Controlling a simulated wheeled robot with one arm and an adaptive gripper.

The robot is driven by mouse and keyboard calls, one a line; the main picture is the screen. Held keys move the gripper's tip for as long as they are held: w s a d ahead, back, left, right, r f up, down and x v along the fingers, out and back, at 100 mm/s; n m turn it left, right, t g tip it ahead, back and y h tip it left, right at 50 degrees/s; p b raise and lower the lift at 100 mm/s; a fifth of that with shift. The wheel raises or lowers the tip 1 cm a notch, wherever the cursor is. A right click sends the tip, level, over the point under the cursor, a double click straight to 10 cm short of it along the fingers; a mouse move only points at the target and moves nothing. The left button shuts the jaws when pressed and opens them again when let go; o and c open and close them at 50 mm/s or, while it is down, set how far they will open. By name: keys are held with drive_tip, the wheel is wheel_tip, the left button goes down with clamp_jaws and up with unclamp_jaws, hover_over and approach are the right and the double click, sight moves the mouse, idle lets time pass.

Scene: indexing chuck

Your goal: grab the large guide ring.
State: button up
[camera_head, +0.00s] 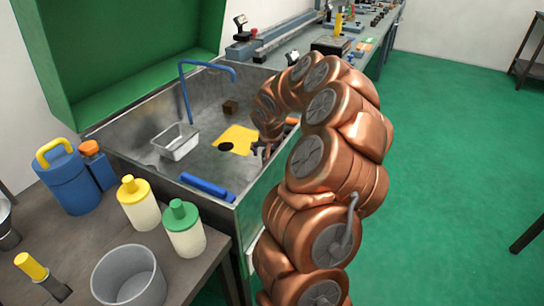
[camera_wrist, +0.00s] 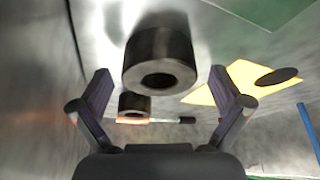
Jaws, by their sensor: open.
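A thick dark steel ring (camera_wrist: 160,52), the larger-looking of two in the wrist view, stands between and just beyond my fingertips, its round bore facing me. I take it for the large guide ring. A smaller-looking dark ring (camera_wrist: 134,103) sits below it in the picture. My gripper (camera_wrist: 161,76) is open, one finger on each side of the larger ring, with no clear contact. In the head view my copper-coloured arm reaches into the metal sink, and I cannot make out the rings there; the arm covers that part.
A yellow cloth (camera_head: 240,137) with a dark disc (camera_head: 226,147) lies in the sink (camera_head: 205,108). A metal tray (camera_head: 176,141), a brown block (camera_head: 230,106) and a blue tap (camera_head: 186,90) are also there.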

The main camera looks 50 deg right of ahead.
drive_tip(key=shift+f, duration=0.15)
drive_tip(key=c, duration=1.8)
